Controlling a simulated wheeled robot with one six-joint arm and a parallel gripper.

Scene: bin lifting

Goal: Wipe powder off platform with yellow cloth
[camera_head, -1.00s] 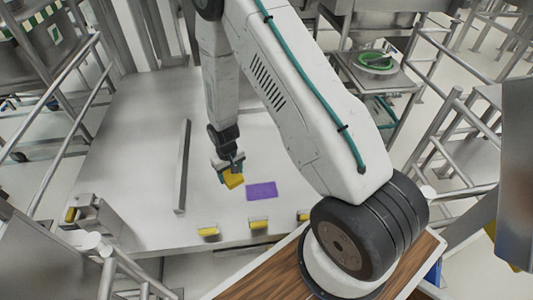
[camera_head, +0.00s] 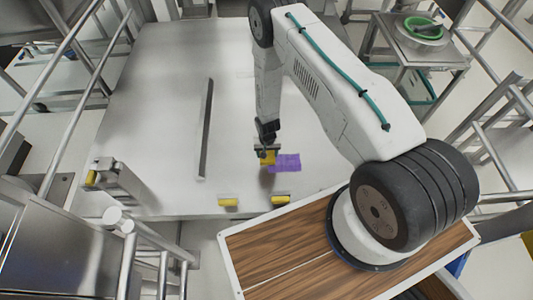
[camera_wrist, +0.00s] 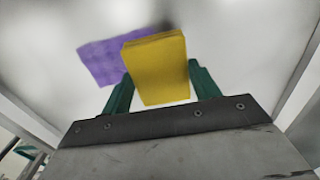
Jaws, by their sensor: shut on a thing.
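My gripper (camera_head: 267,152) is shut on the yellow cloth (camera_wrist: 156,72), a folded block held between its green fingers in the wrist view. In the head view the yellow cloth (camera_head: 268,159) is at the left edge of the purple powder patch (camera_head: 289,162). The powder (camera_wrist: 100,58) shows behind and to the left of the cloth in the wrist view, and the cloth covers part of it. The powder lies on the pale platform (camera_head: 160,100). I cannot tell whether the cloth touches the platform.
A raised metal bar (camera_head: 205,130) stands on the platform left of my gripper. Yellow blocks (camera_head: 228,202) and (camera_head: 280,199) sit at the platform's front edge. Metal railings (camera_head: 95,70) line the left side.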

